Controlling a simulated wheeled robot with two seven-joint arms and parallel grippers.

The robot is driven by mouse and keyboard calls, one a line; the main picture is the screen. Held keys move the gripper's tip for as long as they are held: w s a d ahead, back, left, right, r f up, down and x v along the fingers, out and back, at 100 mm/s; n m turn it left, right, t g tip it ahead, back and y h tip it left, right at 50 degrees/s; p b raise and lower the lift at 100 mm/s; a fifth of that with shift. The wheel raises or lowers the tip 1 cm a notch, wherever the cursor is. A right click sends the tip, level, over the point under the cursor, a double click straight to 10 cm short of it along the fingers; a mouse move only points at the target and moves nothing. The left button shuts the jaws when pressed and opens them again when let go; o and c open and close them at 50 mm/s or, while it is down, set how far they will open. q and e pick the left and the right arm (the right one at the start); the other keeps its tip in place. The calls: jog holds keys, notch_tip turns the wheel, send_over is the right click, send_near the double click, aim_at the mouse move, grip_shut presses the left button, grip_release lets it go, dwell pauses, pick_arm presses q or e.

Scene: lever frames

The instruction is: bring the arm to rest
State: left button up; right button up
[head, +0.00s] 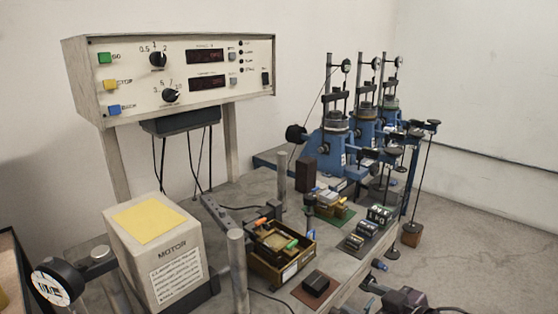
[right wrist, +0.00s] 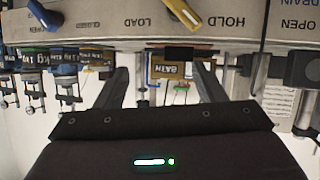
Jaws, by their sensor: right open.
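My right gripper (head: 380,294) is at the bottom right of the head view, by the front edge of the bench (head: 340,296). Its jaws are apart and nothing shows between them. In the right wrist view its two dark fingers (right wrist: 162,78) stand well apart, with the bench and its gear beyond, upside down. The rest of the right arm is mostly cut off by the frame. My left gripper is not in view.
Three blue lever frames (head: 336,140) stand at the back right, with hanging rods and weights (head: 412,232) near my gripper. A shear box (head: 282,258), a motor housing (head: 160,250) and a control panel (head: 180,75) are further left. Floor at the right is clear.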

jog(key=s+f+m+g+h, duration=0.6)
jog(key=s+f, duration=0.7)
jog(key=s, duration=0.4)
notch_tip(320, 180, down, 28)
jog(key=s+f+g, duration=0.1)
jog(key=s+g, duration=0.2)
jog(key=s+d+f, duration=0.2)
jog(key=s+f, duration=0.7)
jog(key=s, duration=0.1)
jog(key=s+d+f+n+g, duration=0.1)
jog(key=s+f, duration=0.8)
jog(key=f, duration=0.1)
jog(key=shift+s+d+h, duration=0.3)
jog(key=shift+s+d, duration=0.05)
